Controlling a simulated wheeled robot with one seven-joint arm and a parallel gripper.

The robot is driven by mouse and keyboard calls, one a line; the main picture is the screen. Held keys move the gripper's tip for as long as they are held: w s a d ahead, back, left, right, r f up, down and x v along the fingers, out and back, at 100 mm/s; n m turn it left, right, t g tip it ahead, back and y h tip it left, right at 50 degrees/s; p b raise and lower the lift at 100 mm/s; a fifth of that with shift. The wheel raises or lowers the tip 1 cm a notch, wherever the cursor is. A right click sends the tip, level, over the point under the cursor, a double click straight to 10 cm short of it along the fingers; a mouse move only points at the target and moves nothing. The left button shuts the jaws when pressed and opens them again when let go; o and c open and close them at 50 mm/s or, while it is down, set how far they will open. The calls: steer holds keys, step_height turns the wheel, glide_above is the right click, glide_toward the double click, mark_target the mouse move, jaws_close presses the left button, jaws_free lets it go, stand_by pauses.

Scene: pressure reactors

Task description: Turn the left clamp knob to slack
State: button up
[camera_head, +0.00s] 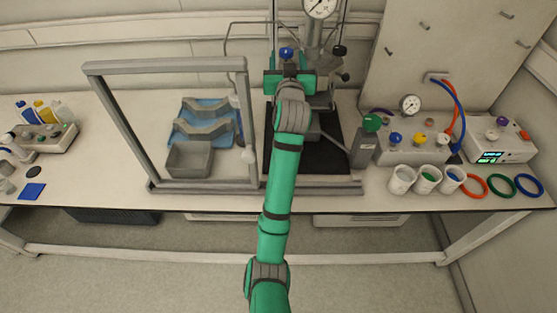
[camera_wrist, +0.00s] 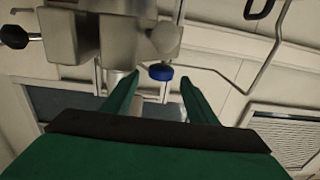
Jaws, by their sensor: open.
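The pressure reactor (camera_head: 318,35) stands at the back of the bench, with a gauge on top. A blue knob (camera_head: 287,53) shows just above my gripper (camera_head: 289,76) in the head view. In the wrist view the blue knob (camera_wrist: 160,72) is under a grey fitting, in line with the gap between the fingertips of my gripper (camera_wrist: 158,84). The fingers are open and apart from each other, with nothing seen held. A black knob (camera_head: 340,50) is on the reactor's right side. I cannot tell for sure which knob is the left clamp knob.
Right of the reactor are a valve box (camera_head: 412,150), white cups (camera_head: 402,179) and coloured rings (camera_head: 500,185). A bent tube runs beside the reactor.

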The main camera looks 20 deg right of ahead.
steer(key=v, duration=0.9)
steer(key=s+a+f+y, duration=0.1)
steer(key=s+a+f, duration=0.2)
steer(key=f, duration=0.6)
steer(key=s+a+f+y, duration=0.1)
steer(key=s+a+f, duration=0.2)
steer(key=s+f, duration=0.5)
steer(key=shift+s+f+y, duration=0.3)
steer(key=shift+f+y, duration=0.1)
steer(key=shift+f, duration=0.7)
